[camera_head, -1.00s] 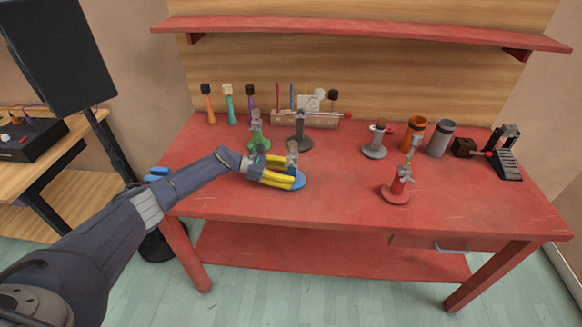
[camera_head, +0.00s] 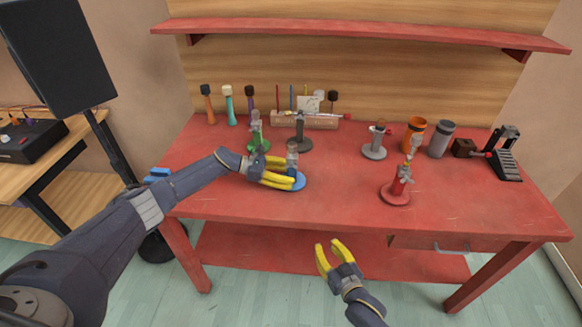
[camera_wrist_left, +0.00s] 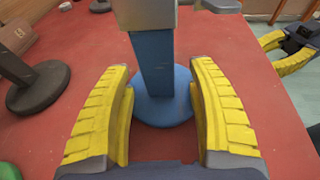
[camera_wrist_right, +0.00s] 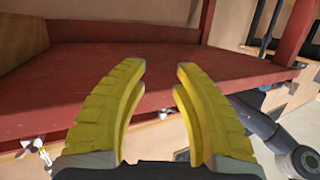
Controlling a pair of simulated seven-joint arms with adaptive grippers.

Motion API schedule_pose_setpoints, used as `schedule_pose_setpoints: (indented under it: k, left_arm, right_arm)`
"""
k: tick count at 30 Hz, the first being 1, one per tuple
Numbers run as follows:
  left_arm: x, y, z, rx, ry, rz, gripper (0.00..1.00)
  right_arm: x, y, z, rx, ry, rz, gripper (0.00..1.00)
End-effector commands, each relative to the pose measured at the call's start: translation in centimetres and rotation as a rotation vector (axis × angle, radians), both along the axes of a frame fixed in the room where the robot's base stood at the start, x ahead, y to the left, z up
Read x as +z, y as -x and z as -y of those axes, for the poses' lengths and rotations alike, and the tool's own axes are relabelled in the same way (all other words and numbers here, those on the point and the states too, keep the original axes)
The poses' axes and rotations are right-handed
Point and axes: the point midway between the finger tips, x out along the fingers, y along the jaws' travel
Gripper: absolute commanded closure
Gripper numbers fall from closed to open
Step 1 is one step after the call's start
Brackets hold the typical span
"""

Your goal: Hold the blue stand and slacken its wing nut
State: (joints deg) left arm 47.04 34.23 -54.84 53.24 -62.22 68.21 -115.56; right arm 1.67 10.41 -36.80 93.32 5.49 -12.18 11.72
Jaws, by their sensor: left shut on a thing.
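The blue stand (camera_head: 292,182) is upright near the table's front left, with a round base and a grey clamp (camera_head: 292,147) on top. My left gripper (camera_head: 289,171) is shut on its post, reaching in from the left. In the left wrist view the blue post (camera_wrist_left: 152,65) is between the yellow fingers, above the base (camera_wrist_left: 165,108). The wing nut is too small to make out. My right gripper (camera_head: 329,246) is open and empty, in front of the table's front edge and below the blue stand; its spread fingers show in the right wrist view (camera_wrist_right: 161,68).
A green stand (camera_head: 256,142) and a black stand (camera_head: 301,143) are behind the blue one. A red stand (camera_head: 398,192) and a grey stand (camera_head: 375,152) are to the right. The red tabletop (camera_head: 340,195) is clear between the blue and red stands.

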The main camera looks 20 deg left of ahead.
Motion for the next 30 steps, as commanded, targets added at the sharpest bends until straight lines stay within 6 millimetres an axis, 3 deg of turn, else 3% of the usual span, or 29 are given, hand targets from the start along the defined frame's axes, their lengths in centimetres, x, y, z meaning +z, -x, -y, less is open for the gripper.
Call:
schedule_pose_setpoints:
  k: [1,5,7,21,30]
  left_arm:
    - [-1.0,0.5,0.0,-0.003,-0.012,-0.01,0.56]
    - [-1.0,0.5,0.0,-0.003,-0.012,-0.01,0.56]
    - [-1.0,0.5,0.0,-0.003,-0.012,-0.01,0.56]
    - [-1.0,0.4,0.0,-0.002,-0.013,-0.01,0.56]
    - [-1.0,0.5,0.0,-0.002,-0.013,-0.01,0.56]
  right_arm:
    - [2.8,-0.1,-1.1,0.023,-0.028,0.038,0.72]
    - [8.8,0.2,-3.6,0.082,-0.074,0.127,0.72]
    - [11.3,0.2,-5.2,0.12,0.011,0.227,0.72]
    - [16.6,-3.3,-9.0,0.175,0.907,0.851,0.72]
    - [18.9,-4.4,-9.6,0.15,1.192,1.03,0.72]
